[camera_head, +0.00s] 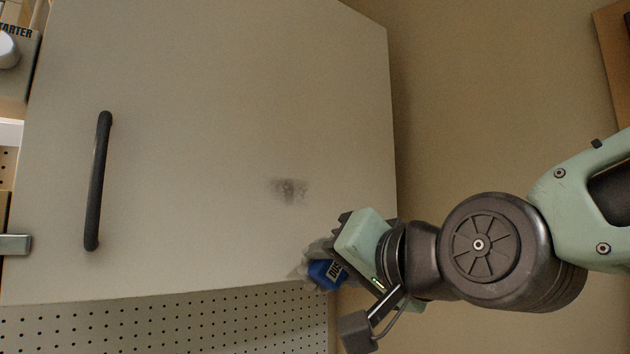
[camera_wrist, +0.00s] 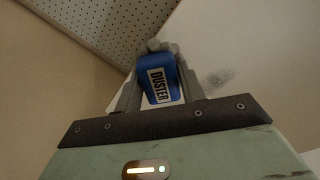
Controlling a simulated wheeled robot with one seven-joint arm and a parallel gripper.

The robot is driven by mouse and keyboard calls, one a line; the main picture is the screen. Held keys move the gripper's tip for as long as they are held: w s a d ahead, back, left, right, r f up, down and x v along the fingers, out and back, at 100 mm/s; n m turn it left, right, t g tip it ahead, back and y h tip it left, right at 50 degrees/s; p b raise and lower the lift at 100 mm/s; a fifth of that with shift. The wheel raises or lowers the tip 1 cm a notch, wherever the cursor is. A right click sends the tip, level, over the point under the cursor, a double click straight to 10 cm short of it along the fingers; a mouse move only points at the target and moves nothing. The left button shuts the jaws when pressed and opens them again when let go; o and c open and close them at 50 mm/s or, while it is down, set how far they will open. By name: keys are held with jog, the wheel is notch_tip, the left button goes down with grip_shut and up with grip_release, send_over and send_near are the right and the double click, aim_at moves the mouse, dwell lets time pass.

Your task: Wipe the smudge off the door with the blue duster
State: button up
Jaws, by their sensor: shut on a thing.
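The door (camera_head: 200,120) is a pale panel with a dark vertical bar handle (camera_head: 98,180) on its left side. A grey smudge (camera_head: 289,188) lies on the right half of the door; it also shows in the wrist view (camera_wrist: 216,78). My gripper (camera_head: 325,262) is shut on the blue duster (camera_head: 325,274), below and to the right of the smudge, by the door's lower right part. In the wrist view the duster (camera_wrist: 158,80), labelled DUSTER, sits between my fingers (camera_wrist: 157,92). Its grey head is partly hidden, and I cannot tell whether it touches the door.
A perforated board (camera_head: 160,325) runs below the door. A grey box marked with letters ending in "ARTER" (camera_head: 18,65) is at the upper left. A plain beige wall (camera_head: 480,100) fills the right, with a brown edge (camera_head: 615,55) at the far upper right.

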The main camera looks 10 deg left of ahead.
jog(key=n+y, duration=0.1)
jog(key=y, duration=0.1)
send_near(290, 196)
jog(key=s+a, duration=0.1)
jog(key=s, duration=0.3)
jog(key=shift+p+x, duration=2)
jog(key=shift+x, duration=1.15)
jog(key=shift+x, duration=0.9)
jog(key=shift+r, duration=0.1)
jog(key=w+d+b, duration=0.1)
jog(key=b, duration=0.2)
jog(key=shift+w+d+f, duration=0.2)
jog(key=shift+f, duration=0.05)
jog(key=w+d+b, duration=0.1)
jog(key=b, duration=0.3)
jog(key=shift+d+r, duration=0.1)
jog(key=shift+r, duration=0.1)
jog(key=shift+w, duration=0.15)
